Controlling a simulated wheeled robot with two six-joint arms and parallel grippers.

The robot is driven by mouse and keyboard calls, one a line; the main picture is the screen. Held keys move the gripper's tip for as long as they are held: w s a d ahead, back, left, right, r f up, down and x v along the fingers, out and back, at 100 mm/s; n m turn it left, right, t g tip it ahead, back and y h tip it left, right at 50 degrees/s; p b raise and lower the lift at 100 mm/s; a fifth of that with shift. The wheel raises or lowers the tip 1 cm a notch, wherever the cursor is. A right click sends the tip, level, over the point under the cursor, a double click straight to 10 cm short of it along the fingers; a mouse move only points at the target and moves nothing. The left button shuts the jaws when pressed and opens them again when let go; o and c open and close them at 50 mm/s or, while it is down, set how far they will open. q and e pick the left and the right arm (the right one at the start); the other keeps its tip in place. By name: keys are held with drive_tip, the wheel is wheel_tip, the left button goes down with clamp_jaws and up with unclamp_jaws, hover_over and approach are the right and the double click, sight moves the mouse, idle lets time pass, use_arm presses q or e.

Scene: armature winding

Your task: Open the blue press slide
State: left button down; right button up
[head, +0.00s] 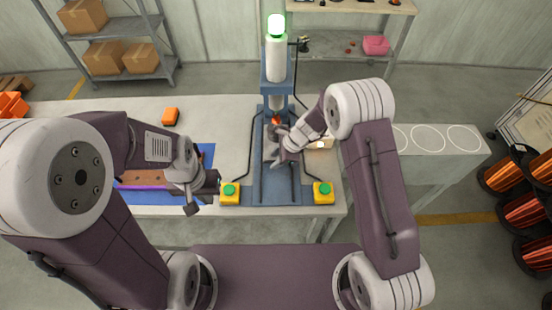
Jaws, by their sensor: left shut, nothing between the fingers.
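The blue press (277,68) stands at the middle of the bench, with a white cylinder and a lit green lamp on top. Its blue base (264,190) reaches toward me. A pale grey slide plate (268,152) shows on the base, partly covered by my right gripper. My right gripper (273,135) is at the slide, just below an orange part (277,118) under the ram; its fingers are too small and hidden to read. My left gripper (217,183) is shut and empty, beside the left yellow button box (229,193) with a green button.
A second yellow button box (323,193) stands right of the base. A blue mat (208,154) lies left, partly under my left arm. Cables run beside the press. Copper spools (525,210) stand far right.

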clamp_jaws()
drive_tip(key=shift+w+r, duration=0.1)
idle(1.2)
